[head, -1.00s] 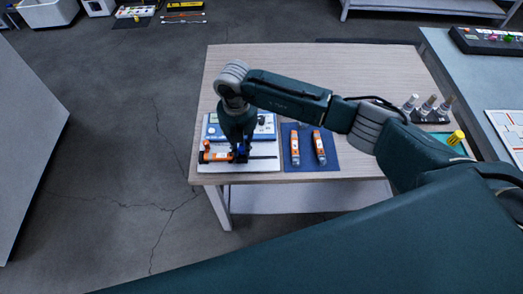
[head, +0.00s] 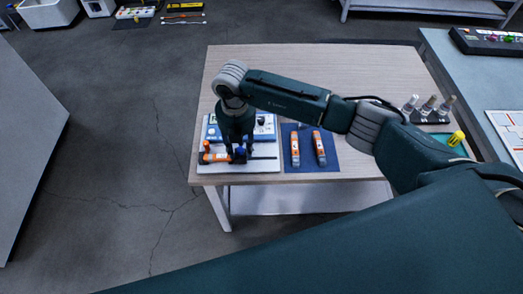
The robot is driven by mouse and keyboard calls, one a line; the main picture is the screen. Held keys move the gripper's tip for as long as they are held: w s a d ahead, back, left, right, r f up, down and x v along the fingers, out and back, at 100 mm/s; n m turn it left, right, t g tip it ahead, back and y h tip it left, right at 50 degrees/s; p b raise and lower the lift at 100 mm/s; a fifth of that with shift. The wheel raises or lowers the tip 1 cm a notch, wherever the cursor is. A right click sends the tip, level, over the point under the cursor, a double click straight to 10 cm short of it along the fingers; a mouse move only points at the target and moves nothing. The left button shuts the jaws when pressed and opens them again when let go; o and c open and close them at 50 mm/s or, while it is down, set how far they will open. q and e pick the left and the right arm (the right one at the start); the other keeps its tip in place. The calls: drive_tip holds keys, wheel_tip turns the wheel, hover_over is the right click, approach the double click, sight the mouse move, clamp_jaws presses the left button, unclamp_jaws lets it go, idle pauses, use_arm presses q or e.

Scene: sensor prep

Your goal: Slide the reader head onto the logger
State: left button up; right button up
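An orange and black logger (head: 214,158) lies on a white board (head: 262,167) at the table's front left corner. A small dark blue piece (head: 240,157), which looks like the reader head, sits at the logger's right end, with a thin dark rod (head: 264,157) reaching right from it. My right gripper (head: 239,151) points down just above the blue piece. Its fingers look spread apart on either side of it, and the exact contact is too small to tell. My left gripper is not in view.
A blue and white instrument (head: 266,128) stands behind the logger, partly hidden by my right arm. Two orange and white tubes (head: 295,149) lie on a blue mat (head: 308,165) to the right. Several capped bottles (head: 427,106) stand at the table's right. The table's back left is clear.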

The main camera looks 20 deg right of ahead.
sight(240, 149)
drive_tip(key=shift+r+p, duration=2.5)
drive_tip(key=shift+r, duration=1.05)
